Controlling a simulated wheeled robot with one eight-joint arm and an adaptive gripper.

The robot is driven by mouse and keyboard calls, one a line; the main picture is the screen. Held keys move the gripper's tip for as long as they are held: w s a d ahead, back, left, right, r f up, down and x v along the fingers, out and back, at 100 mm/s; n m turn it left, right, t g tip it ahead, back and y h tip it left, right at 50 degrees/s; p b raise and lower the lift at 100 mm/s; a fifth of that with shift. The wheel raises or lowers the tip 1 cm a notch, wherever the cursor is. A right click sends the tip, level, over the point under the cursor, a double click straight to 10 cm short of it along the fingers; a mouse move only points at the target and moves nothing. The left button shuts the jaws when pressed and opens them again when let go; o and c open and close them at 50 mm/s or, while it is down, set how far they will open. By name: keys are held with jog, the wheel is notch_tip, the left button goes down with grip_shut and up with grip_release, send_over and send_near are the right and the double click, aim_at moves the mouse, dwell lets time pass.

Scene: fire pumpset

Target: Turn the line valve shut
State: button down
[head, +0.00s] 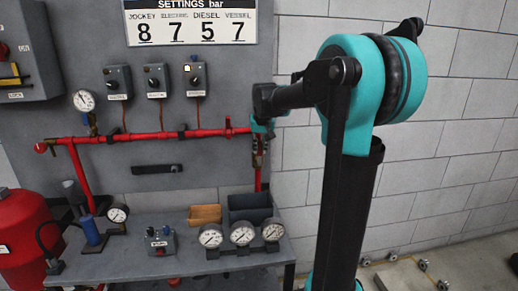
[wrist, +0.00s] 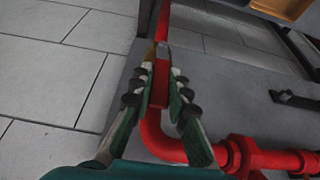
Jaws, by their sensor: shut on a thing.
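The line valve (wrist: 162,49) shows in the wrist view as a brass-coloured body in the red pipe, just past my fingertips. My gripper (wrist: 160,68) has its two fingers on either side of a red piece (wrist: 159,88) by this valve, which looks like its handle. The fingers are shut on it. The handle appears roughly in line with the pipe, but the fingers hide part of it. In the head view my gripper (head: 261,130) is at the right end of the red pipe, and it hides most of the valve.
The red pipe (head: 160,135) runs along the grey panel (head: 60,160). Three gauges (head: 242,233), a wooden box (head: 205,214) and a dark bin (head: 250,202) stand on the bench below. A red tank (head: 25,230) is at left. The block wall (head: 440,150) at right is clear.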

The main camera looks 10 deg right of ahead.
jog(key=shift+a, duration=0.1)
jog(key=a+h, duration=0.1)
jog(key=h, duration=0.1)
jog(key=a+n+h, duration=0.1)
jog(key=h, duration=0.1)
jog(key=shift+a+f, duration=0.35)
jog(key=shift+a, duration=0.05)
jog(key=c, duration=1.5)
grip_release()
jog(key=shift+o, duration=0.2)
jog(key=shift+r, duration=0.1)
jog(key=v, duration=1.2)
jog(key=shift+a, duration=0.2)
